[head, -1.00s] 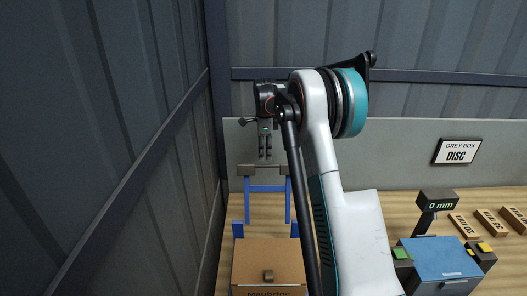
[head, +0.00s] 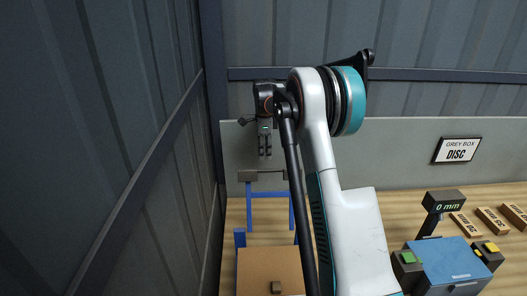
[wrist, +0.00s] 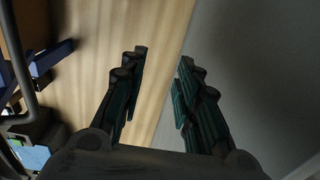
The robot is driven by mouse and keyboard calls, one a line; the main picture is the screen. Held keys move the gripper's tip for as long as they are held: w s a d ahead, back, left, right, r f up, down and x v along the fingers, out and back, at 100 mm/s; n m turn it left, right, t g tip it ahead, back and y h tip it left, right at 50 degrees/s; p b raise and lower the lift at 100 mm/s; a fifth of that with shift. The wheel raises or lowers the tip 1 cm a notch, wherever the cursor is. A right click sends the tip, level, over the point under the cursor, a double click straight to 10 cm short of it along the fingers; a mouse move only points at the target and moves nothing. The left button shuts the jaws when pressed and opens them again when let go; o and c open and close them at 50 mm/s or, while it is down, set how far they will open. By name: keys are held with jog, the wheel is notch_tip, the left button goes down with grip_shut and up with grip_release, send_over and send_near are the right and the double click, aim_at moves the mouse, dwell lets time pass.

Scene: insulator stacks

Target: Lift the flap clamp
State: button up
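A blue stand (head: 269,192) stands on the wooden bench near the left wall, with a dark block (head: 247,175) and a thin bar across its top. I cannot tell for sure which part is the flap clamp. My gripper (head: 265,151) hangs fingers down behind and above the stand, in front of the grey back panel. In the wrist view my gripper (wrist: 160,75) is open, its fingers apart with nothing between them. Part of the blue stand (wrist: 48,60) shows at the upper left there. My arm hides the stand's right side in the head view.
A brown box (head: 262,268) stands in front of the stand. At right are a blue box (head: 455,262) with green and yellow buttons, a "0 mm" display (head: 444,204) and several wooden blocks (head: 488,217). The corrugated wall (head: 110,150) is close on the left.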

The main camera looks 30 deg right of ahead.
dwell(0.4)
notch_tip(320, 180, up, 8)
dwell(0.6)
jog(key=shift+s, duration=0.1)
dwell(0.4)
